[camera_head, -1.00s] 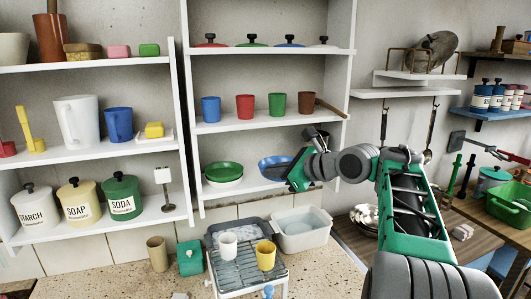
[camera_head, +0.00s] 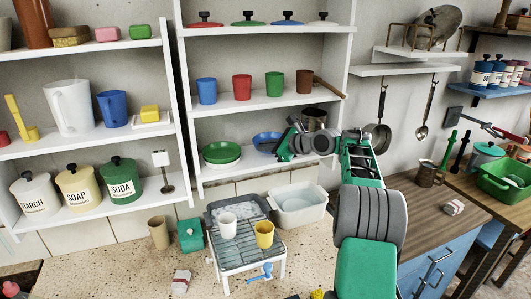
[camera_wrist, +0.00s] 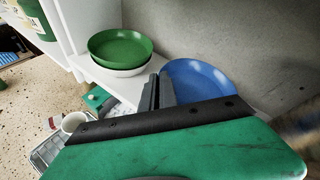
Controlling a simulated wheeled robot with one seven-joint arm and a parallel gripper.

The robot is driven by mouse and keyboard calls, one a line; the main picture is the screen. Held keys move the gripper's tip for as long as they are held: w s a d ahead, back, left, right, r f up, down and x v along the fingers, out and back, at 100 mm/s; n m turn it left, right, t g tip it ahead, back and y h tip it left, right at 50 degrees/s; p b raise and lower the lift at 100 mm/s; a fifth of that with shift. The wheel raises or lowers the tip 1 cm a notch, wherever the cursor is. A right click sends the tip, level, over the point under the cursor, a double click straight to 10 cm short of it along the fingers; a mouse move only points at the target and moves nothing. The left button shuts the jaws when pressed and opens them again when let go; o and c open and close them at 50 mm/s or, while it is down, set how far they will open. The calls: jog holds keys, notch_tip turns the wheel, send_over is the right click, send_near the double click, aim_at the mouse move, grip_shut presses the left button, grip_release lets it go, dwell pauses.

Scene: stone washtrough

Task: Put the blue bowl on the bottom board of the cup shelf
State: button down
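The cup shelf (camera_head: 184,167) stands against the wall, with lids on top, cups in the middle and bowls on its bottom board (camera_head: 215,173). The blue bowl (camera_head: 267,142) is at bottom-board height, right of the green bowl (camera_head: 221,151), which sits on a white bowl. My gripper (camera_head: 283,150) reaches in from the right at the blue bowl's near side. In the wrist view, my fingers (camera_wrist: 158,91) are close together at the left rim of the blue bowl (camera_wrist: 200,80) and appear shut on it. I cannot tell whether its base touches the board.
The green bowl (camera_wrist: 121,45) is close left of my fingers in the wrist view. The middle board with several cups (camera_head: 242,87) is above my gripper. A drying rack (camera_head: 240,250) with two cups and a white basin (camera_head: 298,203) stand below.

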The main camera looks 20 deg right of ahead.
aim_at(265, 163)
jog(key=shift+f, duration=1.45)
jog(key=c, duration=1.6)
grip_release()
jog(key=shift+f, duration=0.15)
jog(key=shift+c, duration=0.2)
